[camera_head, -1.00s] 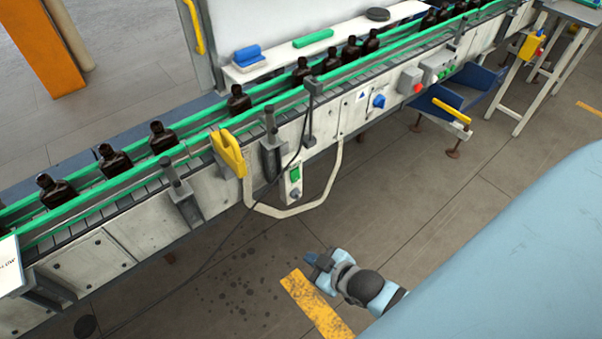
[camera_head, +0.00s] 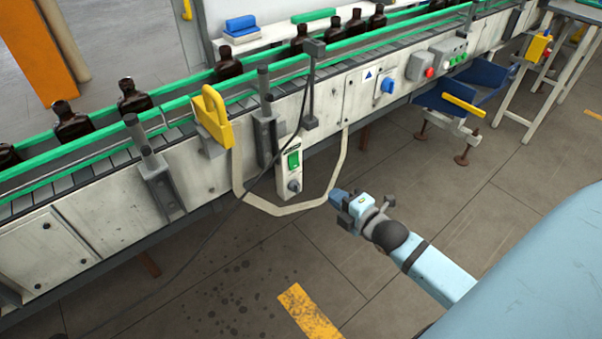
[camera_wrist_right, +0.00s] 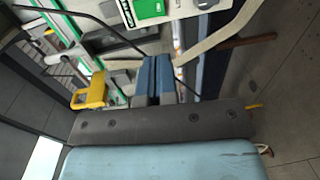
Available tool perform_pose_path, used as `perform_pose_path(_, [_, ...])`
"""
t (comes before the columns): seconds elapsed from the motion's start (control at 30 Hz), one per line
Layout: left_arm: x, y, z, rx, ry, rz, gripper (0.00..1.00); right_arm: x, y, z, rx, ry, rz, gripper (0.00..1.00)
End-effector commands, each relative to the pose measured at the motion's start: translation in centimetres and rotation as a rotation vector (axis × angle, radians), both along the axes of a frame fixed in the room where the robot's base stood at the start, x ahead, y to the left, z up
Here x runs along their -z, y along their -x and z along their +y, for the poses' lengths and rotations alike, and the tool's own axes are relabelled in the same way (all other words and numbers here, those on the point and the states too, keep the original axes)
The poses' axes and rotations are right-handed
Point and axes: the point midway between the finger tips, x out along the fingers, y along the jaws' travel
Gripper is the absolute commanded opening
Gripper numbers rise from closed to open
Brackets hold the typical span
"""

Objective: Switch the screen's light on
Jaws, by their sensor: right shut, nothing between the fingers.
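A small pale switch box (camera_head: 289,176) hangs at the front side of the conveyor, with a green rocker switch (camera_head: 294,160) and a dark round knob (camera_head: 294,186) below it. In the right wrist view the green switch (camera_wrist_right: 150,8) is at the top edge, partly cut off. My right gripper (camera_head: 337,197) is shut and empty, below and right of the box, apart from it. Its blue fingers (camera_wrist_right: 154,78) lie together in the wrist view. A pale upright panel (camera_head: 245,12) stands behind the conveyor; I cannot tell whether it is the screen. My left gripper is out of view.
The conveyor (camera_head: 150,165) with green rails carries several amber bottles (camera_head: 228,64). A yellow handle (camera_head: 214,118) and grey brackets stick out near the box. A cable and a pale loop hang there. A red button (camera_head: 429,72) and blue knob (camera_head: 387,86) sit farther right. Floor is free in front.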

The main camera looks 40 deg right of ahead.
Motion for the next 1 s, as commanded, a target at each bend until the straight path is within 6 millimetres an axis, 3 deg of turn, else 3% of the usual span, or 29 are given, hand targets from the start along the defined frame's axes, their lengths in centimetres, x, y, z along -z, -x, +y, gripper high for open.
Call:
perform_pose_path(0.27, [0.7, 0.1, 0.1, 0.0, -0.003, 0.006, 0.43, 0.3, -2.3, 0.2, 0.0, -0.003, -0.002, 0.0])
perform_pose_path(0.7, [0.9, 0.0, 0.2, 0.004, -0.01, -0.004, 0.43, 1.5, -11.2, 0.9, 0.0, -0.003, 0.0, 0.0])
perform_pose_path(1.0, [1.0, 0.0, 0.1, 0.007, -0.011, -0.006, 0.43, 1.8, -13.7, 1.1, 0.0, -0.003, 0.001, 0.0])
